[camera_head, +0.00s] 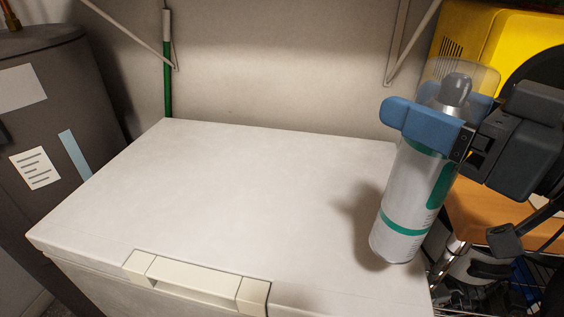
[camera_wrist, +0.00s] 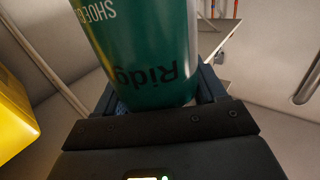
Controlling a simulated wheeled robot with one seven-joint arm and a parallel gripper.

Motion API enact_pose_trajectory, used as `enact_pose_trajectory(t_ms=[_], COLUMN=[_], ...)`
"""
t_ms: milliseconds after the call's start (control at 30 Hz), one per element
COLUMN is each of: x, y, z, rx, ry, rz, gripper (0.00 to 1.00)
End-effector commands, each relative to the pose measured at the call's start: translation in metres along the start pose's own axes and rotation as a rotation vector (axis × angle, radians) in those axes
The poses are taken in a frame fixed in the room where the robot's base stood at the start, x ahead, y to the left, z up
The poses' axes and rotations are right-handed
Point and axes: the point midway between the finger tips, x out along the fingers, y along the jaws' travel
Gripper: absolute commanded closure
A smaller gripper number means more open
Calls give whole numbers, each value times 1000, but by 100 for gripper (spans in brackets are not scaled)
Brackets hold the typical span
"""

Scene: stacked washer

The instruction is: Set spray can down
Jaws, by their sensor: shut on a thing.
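The spray can (camera_head: 408,200) is white with green bands and a clear cap, and it leans slightly, its top to the right. My gripper (camera_head: 437,122) has its blue fingers shut around the can's upper part. The can's bottom is over the right end of the white lid (camera_head: 230,190); a shadow falls on the lid to its left. I cannot tell whether the bottom touches the lid. In the wrist view the can's green side (camera_wrist: 145,50) with printed letters fills the space between the fingers.
The white lid has a handle (camera_head: 196,282) at its front edge and is otherwise bare. A dark grey cylinder (camera_head: 60,110) stands at the left. A yellow machine (camera_head: 480,35) and an orange surface (camera_head: 485,215) are at the right. Wall brackets (camera_head: 405,45) are behind.

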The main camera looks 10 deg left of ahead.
Motion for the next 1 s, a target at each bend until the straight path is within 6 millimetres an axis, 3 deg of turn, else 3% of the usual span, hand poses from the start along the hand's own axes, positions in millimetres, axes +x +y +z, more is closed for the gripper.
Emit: enact_pose_trajectory(t_ms=[533, 767, 1000], x=[93, 104, 104], y=[-38, -42, -42], z=[59, 70, 102], rx=[0, 1, 1], ry=[0, 0, -1], rz=[-3, -2, -2], gripper=[100, 100, 100])
